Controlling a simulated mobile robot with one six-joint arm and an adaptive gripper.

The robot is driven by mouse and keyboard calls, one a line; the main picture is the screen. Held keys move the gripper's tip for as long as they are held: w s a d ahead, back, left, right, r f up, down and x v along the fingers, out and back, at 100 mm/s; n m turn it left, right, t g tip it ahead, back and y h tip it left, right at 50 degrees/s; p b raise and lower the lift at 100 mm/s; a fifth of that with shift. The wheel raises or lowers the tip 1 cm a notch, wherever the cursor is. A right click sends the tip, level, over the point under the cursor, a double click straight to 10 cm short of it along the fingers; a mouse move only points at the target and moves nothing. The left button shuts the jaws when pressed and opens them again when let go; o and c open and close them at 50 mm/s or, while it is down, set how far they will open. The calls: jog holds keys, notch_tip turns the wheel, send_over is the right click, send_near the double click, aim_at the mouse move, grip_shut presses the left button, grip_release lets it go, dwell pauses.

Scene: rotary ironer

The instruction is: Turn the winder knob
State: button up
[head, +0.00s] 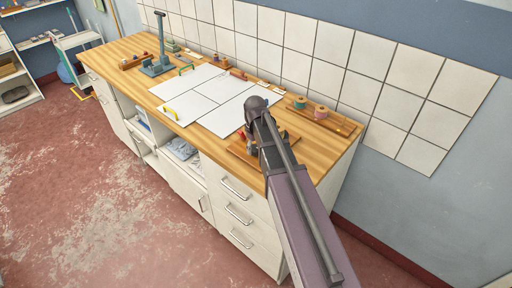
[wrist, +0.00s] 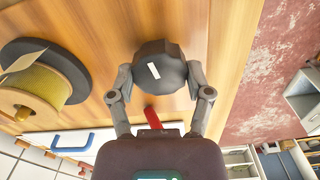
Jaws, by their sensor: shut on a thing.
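The winder knob (wrist: 160,68) is a dark grey, many-sided knob with a white mark on its face, seen in the middle of the wrist view. My gripper (wrist: 160,84) is shut on it, with one finger against each side. The white mark stands slightly tilted from upright in that view. A small red piece (wrist: 152,118) shows between the fingers, below the knob. In the head view my arm covers the knob, and the winder's wooden base (head: 240,152) shows beside it at the counter's front right.
A yellow spool (wrist: 35,90) on a dark disc stands left of the knob in the wrist view. White boards (head: 193,90) cover the counter's middle. A wooden rack (head: 338,122) with coloured spools lies along the tiled wall. A blue stand (head: 157,66) is farther left.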

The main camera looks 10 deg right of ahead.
dwell(0.3)
jog(key=o, duration=1.1)
jog(key=shift+o, duration=0.2)
jog(key=shift+r, duration=0.15)
